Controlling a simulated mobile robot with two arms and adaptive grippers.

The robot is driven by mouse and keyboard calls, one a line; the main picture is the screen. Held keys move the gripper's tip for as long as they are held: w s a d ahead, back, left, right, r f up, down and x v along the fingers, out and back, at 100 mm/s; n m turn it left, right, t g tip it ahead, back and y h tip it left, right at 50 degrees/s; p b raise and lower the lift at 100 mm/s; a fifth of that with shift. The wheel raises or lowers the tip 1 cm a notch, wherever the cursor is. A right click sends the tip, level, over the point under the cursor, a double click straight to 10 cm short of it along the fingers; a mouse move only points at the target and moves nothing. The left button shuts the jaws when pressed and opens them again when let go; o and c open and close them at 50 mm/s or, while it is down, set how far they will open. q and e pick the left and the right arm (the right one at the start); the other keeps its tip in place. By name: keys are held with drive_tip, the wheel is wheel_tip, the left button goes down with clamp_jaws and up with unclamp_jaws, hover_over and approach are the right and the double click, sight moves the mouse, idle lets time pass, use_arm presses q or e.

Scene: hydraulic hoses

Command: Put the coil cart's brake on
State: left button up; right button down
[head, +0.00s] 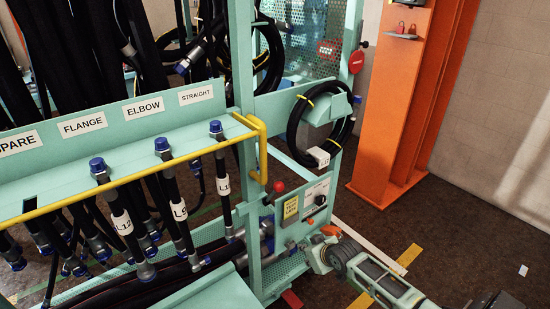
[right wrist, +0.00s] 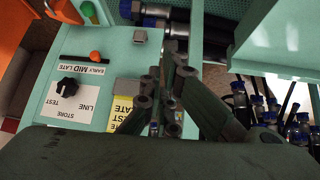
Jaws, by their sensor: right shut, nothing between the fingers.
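The teal hose cart (head: 255,235) fills the left and middle of the head view. On its end panel are a red ball knob (head: 278,187), a yellow label (head: 290,208), a black rotary knob (head: 320,200) and an orange knob (head: 330,230). I cannot tell which part is the brake. In the right wrist view the black knob (right wrist: 68,88) sits by the words STORE, LINE and TEST, and the orange ball (right wrist: 95,57) by EARLY, MID, LATE. My right gripper (right wrist: 160,85) is shut and empty, in front of the panel beside the yellow label (right wrist: 125,110). My left gripper is out of view.
Black hoses with blue end caps (head: 97,165) hang behind a yellow rail (head: 262,150). A coiled hose (head: 318,120) hangs on the cart's end, above the panel. An orange column (head: 395,110) stands behind. Dark floor (head: 480,235) lies open at the right.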

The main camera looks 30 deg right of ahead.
drive_tip(key=w+a+r+n+t+y+p, duration=0.1)
drive_tip(key=w+r, duration=0.2)
drive_tip(key=r, duration=0.9)
drive_tip(key=w+a+r+n+t+p, duration=0.1)
drive_tip(key=w+r, duration=0.1)
drive_tip(key=r, duration=1)
drive_tip(key=w+a+r+t+y+p, duration=0.1)
drive_tip(key=w+r+t+p, duration=0.15)
drive_tip(key=r, duration=0.95)
drive_tip(key=a+p+x, duration=0.1)
drive_tip(key=p+x, duration=0.1)
drive_tip(key=x, duration=0.9)
drive_tip(key=shift+g, duration=0.45)
drive_tip(key=s+f, duration=0.1)
drive_tip(key=s+d+f+p, duration=0.1)
drive_tip(key=s, duration=0.1)
drive_tip(key=shift+s+d+f, duration=0.1)
drive_tip(key=shift+s+f, duration=0.15)
drive_tip(key=shift+f, duration=0.05)
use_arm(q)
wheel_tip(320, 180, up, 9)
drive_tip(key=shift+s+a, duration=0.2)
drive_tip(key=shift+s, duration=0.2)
use_arm(e)
drive_tip(key=shift+f+n, duration=0.15)
drive_tip(key=shift+n, duration=0.15)
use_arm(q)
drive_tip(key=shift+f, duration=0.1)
use_arm(e)
drive_tip(key=shift+f, duration=0.1)
